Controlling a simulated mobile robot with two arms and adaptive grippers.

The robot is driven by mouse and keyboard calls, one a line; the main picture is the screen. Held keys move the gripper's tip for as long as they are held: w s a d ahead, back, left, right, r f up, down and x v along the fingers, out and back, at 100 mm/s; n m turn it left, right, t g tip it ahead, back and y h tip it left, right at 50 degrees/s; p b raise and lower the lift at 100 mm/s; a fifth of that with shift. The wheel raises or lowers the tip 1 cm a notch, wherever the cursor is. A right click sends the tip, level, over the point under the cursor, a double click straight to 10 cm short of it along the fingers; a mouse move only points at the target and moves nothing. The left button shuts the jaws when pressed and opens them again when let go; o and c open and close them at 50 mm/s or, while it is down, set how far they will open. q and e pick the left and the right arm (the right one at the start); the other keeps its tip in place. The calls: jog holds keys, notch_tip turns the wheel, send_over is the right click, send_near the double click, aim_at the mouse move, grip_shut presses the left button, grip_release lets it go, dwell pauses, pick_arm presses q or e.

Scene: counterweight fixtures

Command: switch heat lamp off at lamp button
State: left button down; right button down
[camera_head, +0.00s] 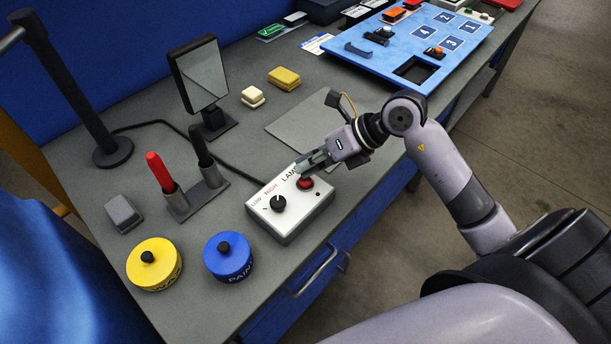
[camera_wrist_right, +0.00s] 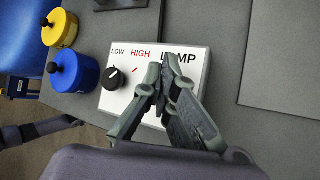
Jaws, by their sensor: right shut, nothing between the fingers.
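The lamp control box (camera_head: 290,226) is a white box on the grey bench, with a black knob (camera_head: 278,203), LOW and HIGH markings and a red lamp button (camera_head: 305,184). My right gripper (camera_head: 300,166) is shut and empty, with its fingertips over the box at the button's side. I cannot tell from the head view whether it touches the button. In the right wrist view the shut fingers (camera_wrist_right: 158,82) cover part of the LAMP lettering and hide the button. The box (camera_wrist_right: 117,100) and its knob (camera_wrist_right: 118,78) show beside them. My left gripper is not in view.
A yellow pot (camera_head: 154,270) and a blue pot (camera_head: 228,262) stand left of the box. A red and a black marker stand in a holder (camera_head: 205,197) behind it. A dark framed panel (camera_head: 200,75) stands further back. A blue tray board (camera_head: 400,50) lies at the far right.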

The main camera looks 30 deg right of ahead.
jog(key=shift+r, duration=0.2)
notch_tip(320, 180, up, 6)
jog(key=p, duration=0.4)
dwell(0.8)
